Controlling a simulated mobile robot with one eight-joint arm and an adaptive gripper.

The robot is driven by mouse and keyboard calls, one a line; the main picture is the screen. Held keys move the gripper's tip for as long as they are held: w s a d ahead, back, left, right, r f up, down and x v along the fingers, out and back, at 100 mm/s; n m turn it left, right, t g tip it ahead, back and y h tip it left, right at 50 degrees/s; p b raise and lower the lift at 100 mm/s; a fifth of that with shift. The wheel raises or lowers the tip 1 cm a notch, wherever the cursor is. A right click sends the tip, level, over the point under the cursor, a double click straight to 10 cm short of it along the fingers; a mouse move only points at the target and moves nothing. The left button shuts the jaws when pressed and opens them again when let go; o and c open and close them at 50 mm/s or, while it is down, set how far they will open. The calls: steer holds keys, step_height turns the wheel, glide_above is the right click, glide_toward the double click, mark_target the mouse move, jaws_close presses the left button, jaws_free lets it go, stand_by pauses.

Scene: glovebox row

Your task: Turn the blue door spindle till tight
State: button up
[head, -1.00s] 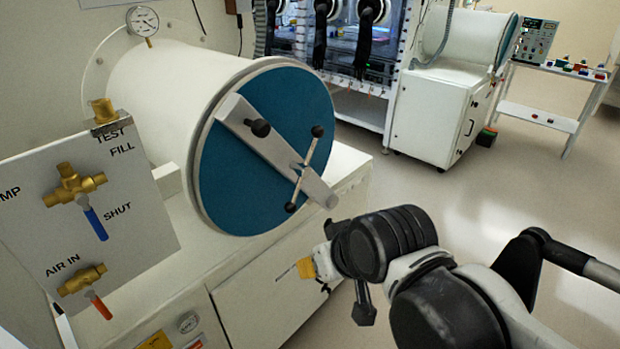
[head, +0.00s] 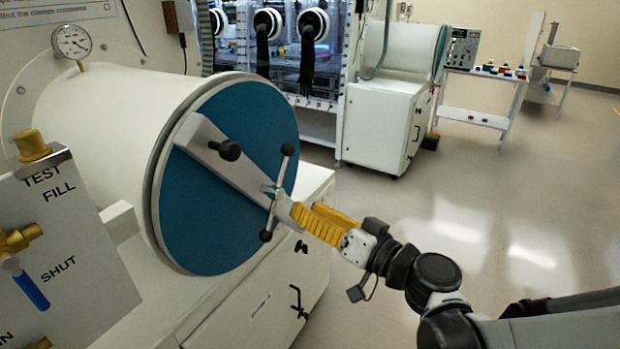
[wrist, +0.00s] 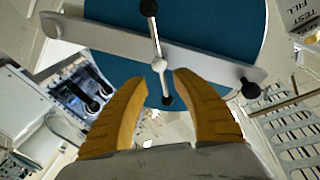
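The blue round door (head: 225,220) closes the end of a white cylindrical chamber in the head view. A grey bar (head: 205,150) crosses it diagonally. The spindle (head: 273,193) has a thin metal cross handle with black knobs at both ends, standing tilted near the bar's middle. My gripper (head: 303,213) has yellow fingers pointed at the spindle from the lower right. In the wrist view my gripper (wrist: 160,84) is open, its fingers apart, with the spindle's handle (wrist: 157,48) ahead and its lower knob showing between them. I cannot tell whether a finger touches the handle.
A black knob (head: 230,150) sticks out of the bar's upper part. A panel (head: 85,265) with brass valves stands at the left front. A white cabinet (head: 385,125) and a small cart (head: 480,117) stand behind. The floor at the right is clear.

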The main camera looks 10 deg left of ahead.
mark_target(277, 192)
steer(key=b+x, duration=0.2)
steer(key=x, duration=0.7)
steer(key=shift+w+a+f, duration=0.1)
steer(key=shift+a, duration=0.05)
jaws_close()
